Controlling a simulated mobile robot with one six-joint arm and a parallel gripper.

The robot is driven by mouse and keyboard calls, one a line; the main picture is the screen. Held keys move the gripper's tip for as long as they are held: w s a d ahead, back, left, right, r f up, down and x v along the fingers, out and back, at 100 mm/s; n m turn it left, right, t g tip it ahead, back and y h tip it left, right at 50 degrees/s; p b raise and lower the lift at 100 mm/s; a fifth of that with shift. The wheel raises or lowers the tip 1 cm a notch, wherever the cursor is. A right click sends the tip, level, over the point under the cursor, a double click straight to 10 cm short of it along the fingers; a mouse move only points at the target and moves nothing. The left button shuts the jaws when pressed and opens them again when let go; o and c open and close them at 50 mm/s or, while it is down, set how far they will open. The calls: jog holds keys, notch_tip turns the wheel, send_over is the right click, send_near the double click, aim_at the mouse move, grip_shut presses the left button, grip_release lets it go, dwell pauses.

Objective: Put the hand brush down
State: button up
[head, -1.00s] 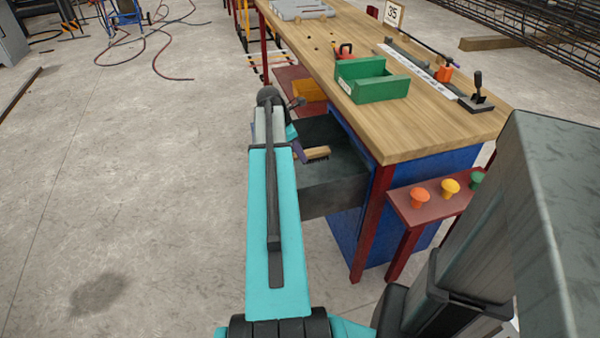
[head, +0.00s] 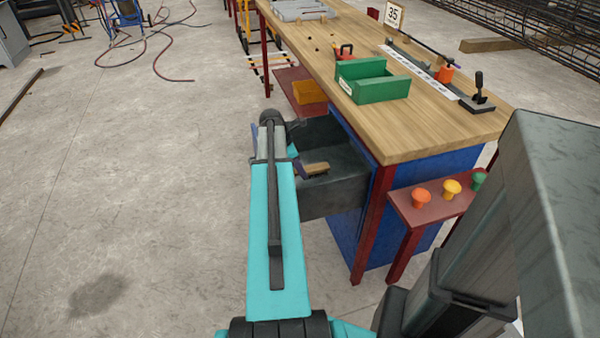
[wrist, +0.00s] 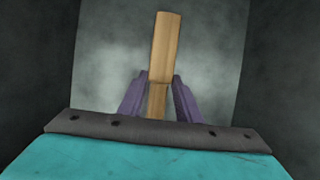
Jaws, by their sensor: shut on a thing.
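The hand brush (head: 316,168) is in the open drawer (head: 340,190) of the workbench, its wooden part showing beside my arm. In the wrist view the wooden brush (wrist: 164,50) points away from me between the purple fingers of my gripper (wrist: 158,95). The gripper is shut on it. The drawer floor (wrist: 205,75) lies around and behind the brush. I cannot tell whether the brush touches the floor. In the head view my arm hides most of the gripper and part of the brush.
The drawer's dark walls stand close on both sides in the wrist view. The wooden workbench top (head: 430,125) holds a green bin (head: 375,85). A red shelf with several coloured knobs (head: 452,187) is at the right. An orange bin (head: 310,92) sits beyond the drawer.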

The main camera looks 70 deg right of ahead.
jog(key=shift+f, duration=1.15)
jog(key=o, duration=1.1)
jog(key=shift+f, duration=0.1)
jog(key=p+v, duration=0.1)
jog(key=v, duration=1.1)
jog(key=shift+r, duration=0.2)
